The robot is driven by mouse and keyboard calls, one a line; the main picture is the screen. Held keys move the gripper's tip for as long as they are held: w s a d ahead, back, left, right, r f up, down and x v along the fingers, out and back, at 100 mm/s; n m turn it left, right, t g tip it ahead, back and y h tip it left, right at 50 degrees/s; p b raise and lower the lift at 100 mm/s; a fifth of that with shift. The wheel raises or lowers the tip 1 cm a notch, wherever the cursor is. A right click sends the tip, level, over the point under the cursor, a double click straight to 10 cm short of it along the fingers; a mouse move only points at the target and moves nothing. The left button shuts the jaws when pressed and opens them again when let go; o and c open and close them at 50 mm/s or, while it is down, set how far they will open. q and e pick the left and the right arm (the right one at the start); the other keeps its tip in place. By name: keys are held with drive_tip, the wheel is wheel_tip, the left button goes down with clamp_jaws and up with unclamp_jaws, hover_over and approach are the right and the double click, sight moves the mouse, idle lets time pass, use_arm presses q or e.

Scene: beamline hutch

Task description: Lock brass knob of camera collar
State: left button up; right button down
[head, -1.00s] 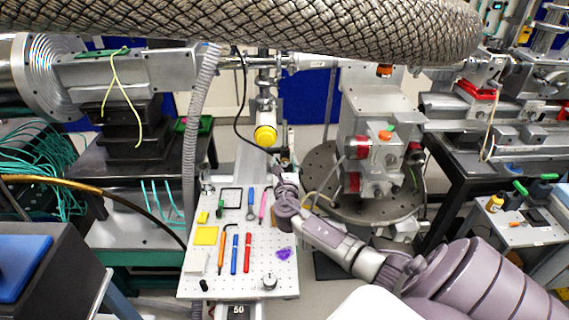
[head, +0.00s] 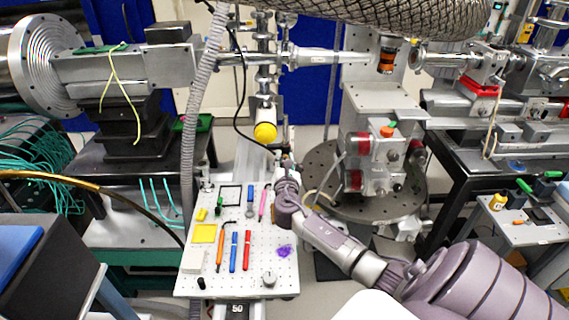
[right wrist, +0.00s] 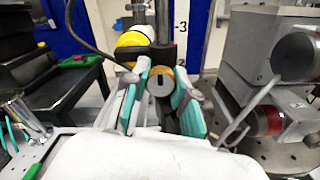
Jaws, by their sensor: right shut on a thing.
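The brass knob (right wrist: 160,86), with a dark slot across its face, sits between the teal finger pads of my right gripper (right wrist: 160,100) in the right wrist view. The gripper is shut on it. A dark collar (right wrist: 166,57) on the upright post is just behind the knob. A yellow-ended camera (right wrist: 130,42) is beside the post. In the head view my right gripper (head: 286,163) is below and right of the camera's yellow end (head: 265,131); the knob is too small to make out there. My left gripper is not in view.
A perforated board (head: 215,283) with pens and tools lies below the gripper. A dark cable (head: 240,112) loops close to the camera. A grey box instrument (head: 370,125) on a round plate stands to the right. A thick braided hose (head: 400,14) crosses the top.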

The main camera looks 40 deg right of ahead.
drive_tip(key=c, duration=0.9)
unclamp_jaws()
drive_tip(key=v, duration=1.2)
